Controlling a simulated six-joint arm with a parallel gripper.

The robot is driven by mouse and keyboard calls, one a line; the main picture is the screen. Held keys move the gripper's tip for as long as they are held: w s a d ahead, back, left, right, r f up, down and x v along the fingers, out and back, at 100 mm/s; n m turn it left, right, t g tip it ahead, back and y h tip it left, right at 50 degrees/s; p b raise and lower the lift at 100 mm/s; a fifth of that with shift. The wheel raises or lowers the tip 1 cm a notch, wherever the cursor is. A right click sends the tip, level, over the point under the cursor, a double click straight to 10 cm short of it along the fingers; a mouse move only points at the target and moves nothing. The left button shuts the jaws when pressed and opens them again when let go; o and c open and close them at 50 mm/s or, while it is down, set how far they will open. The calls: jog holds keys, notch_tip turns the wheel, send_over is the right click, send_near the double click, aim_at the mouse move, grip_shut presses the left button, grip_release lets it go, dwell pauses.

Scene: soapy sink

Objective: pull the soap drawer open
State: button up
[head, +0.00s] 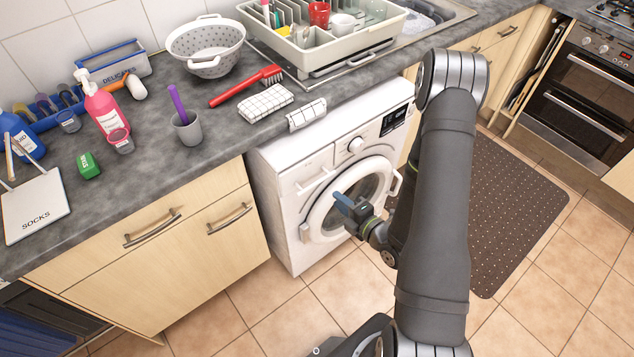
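The white washing machine (285,230) stands under the counter. Its soap drawer (310,168) is at the upper left of the front, with a pale bar handle (317,182) below it. The drawer front looks flush with the machine. My gripper (342,200), with blue fingers, is in front of the round door, below and to the right of the drawer handle. It appears apart from the handle. The fingers overlap from this angle, so whether they are open cannot be told. Nothing is visibly held.
The round door (318,222) lies behind my gripper. The counter (215,155) above holds a grey cup (187,132), a red brush (245,87) and a checked cloth (266,103). Another checked cloth (307,114) hangs at the counter edge. The tiled floor (290,325) in front is clear.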

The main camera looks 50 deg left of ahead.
aim_at(317, 182)
jog(key=a, duration=0.3)
jog(key=a+f, duration=0.1)
jog(key=a, duration=0.3)
jog(key=a+f, duration=0.1)
jog(key=a, duration=0.3)
jog(key=shift+f, duration=0.1)
jog(key=shift+d, duration=0.1)
grip_shut()
